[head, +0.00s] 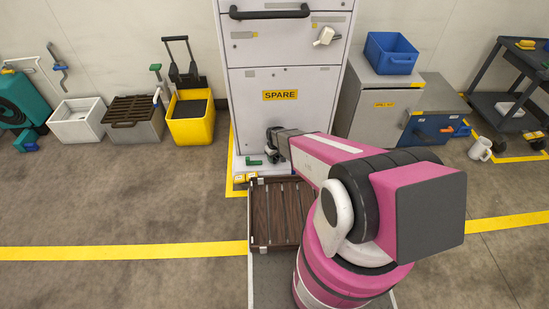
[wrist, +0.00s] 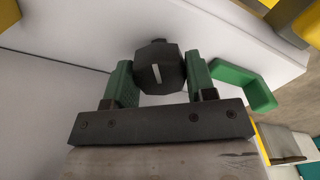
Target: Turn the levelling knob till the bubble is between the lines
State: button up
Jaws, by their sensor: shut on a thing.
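The levelling knob is a dark, faceted knob (wrist: 160,66) with a pale line on its face. In the wrist view it sits between the two green fingers of my gripper (wrist: 158,82), which are shut on it from both sides. In the head view my gripper (head: 277,146) is low at the front of the white cabinet (head: 290,120) marked SPARE, and my arm hides part of that area. A green bracket-like piece (wrist: 243,88) lies beside the right finger in the wrist view. I cannot make out the bubble or its lines in either view.
A brown slatted tray (head: 272,215) lies in front of the cabinet. A yellow bin (head: 190,120) and grey crate (head: 134,122) stand left. A grey cabinet with a blue bin (head: 390,53) stands right. A white mug (head: 480,149) is on the floor. Open floor lies at left.

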jog(key=o, duration=0.9)
jog(key=shift+o, duration=0.2)
